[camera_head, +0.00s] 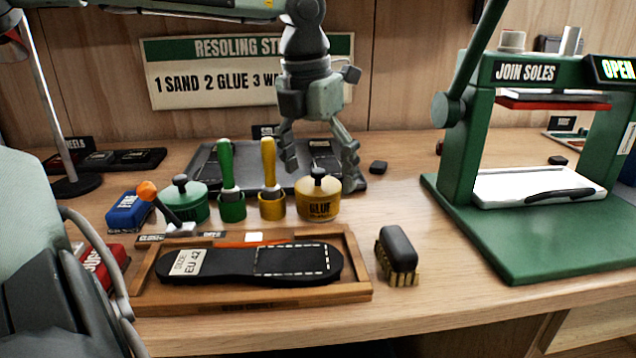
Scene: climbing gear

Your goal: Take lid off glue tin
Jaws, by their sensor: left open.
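The yellow glue tin (319,207) stands upright on the wooden bench, marked GLUE. A similar green tin (187,204) with a dark knob stands to the left. My right gripper is not in view.
Green (230,185) and yellow (270,185) handled brushes stand in cups left of the glue tin. A wooden tray (356,290) with a black sole (250,264) lies in front. A bristle brush (397,255) and green press (520,240) are at right. A dark tray (205,170) lies behind.

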